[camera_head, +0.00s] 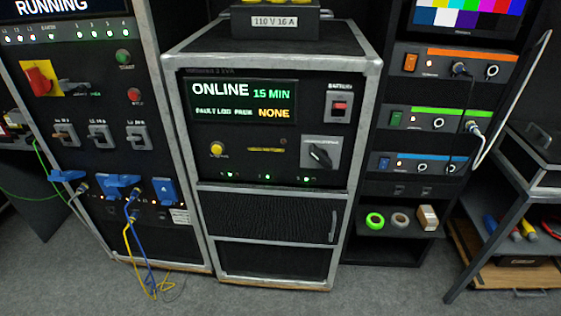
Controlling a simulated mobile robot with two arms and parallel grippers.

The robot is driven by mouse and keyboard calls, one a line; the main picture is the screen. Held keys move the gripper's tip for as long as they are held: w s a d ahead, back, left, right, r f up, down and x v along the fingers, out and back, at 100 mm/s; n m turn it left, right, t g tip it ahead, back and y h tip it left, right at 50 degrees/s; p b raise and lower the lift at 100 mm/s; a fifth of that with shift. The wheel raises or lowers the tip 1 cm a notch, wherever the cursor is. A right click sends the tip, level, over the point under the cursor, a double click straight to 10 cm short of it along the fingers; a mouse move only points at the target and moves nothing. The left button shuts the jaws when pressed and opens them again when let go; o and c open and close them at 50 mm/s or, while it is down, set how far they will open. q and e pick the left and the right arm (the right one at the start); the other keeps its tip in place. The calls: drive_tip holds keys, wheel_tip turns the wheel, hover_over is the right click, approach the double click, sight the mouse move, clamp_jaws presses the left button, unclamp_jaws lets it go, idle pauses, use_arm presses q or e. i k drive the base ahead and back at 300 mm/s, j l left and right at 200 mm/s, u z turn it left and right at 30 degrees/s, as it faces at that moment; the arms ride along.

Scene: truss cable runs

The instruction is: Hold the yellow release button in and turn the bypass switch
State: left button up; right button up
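The yellow release button (216,149) sits at the lower left of the middle rack unit's front panel. The bypass switch (320,154) is a dark rotary knob on a grey square plate at the panel's right; its handle lies slanted. The display (242,102) above reads "ONLINE 15 MIN" and "NONE". A red battery switch (339,106) is at the upper right of the panel. Nothing touches the button or the switch. Neither of my grippers is in view.
A left rack (85,118) has blue connectors and yellow and blue cables hanging to the floor. A right rack (440,120) holds orange, green and blue modules. A metal cart (505,190) with tools stands at the far right. Grey floor (330,303) in front is mostly clear.

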sight(216, 149)
drive_tip(key=i+j, duration=0.25)
drive_tip(key=i, duration=0.2)
drive_tip(key=i+j, duration=0.3)
drive_tip(key=i, duration=0.1)
